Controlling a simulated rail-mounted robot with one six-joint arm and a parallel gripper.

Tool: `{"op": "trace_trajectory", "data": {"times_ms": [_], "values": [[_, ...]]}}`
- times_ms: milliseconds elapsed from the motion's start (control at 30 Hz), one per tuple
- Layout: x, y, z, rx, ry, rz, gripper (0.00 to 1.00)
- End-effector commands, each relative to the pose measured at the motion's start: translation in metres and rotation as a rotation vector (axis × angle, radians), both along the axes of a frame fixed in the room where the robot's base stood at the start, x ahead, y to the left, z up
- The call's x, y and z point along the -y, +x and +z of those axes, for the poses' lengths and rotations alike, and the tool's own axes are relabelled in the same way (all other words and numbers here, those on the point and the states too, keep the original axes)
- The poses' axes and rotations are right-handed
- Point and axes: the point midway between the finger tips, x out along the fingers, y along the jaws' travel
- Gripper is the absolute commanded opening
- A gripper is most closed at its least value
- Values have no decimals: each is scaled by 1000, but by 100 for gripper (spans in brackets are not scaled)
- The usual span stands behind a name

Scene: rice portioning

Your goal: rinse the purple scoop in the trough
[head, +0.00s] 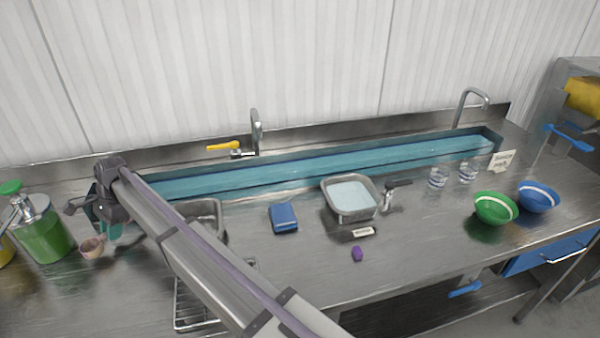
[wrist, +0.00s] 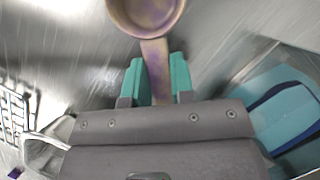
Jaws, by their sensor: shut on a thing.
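My gripper (head: 110,230) is at the far left of the counter in the head view, left of the trough's near end. Its teal fingers, also in the wrist view (wrist: 157,82), are shut on the handle of the scoop (wrist: 146,14). The scoop has a round bowl, tan with a purple tint, and points away from the fingers. Its bowl also shows in the head view (head: 92,248), apart from the trough. The trough (head: 487,135) is a long channel of blue water along the back of the counter; part of it shows at right in the wrist view. My arm hides its left end.
A green-filled dispenser (head: 42,235) stands close left of the scoop. A steel basin (head: 207,218) and wire rack (head: 190,305) lie right of my gripper. A blue sponge (head: 284,218), water-filled pan (head: 350,213) and small purple object (head: 357,253) sit mid-counter. A yellow-handled faucet (head: 255,135) overhangs the trough.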

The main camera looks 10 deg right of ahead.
Motion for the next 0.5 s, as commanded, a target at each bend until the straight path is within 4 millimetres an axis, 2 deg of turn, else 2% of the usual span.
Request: {"op": "trace_trajectory", "data": {"times_ms": [267, 500], "values": [[24, 1, 0, 0, 0, 0, 0], [26, 2, 0, 0, 0, 0, 0]]}}
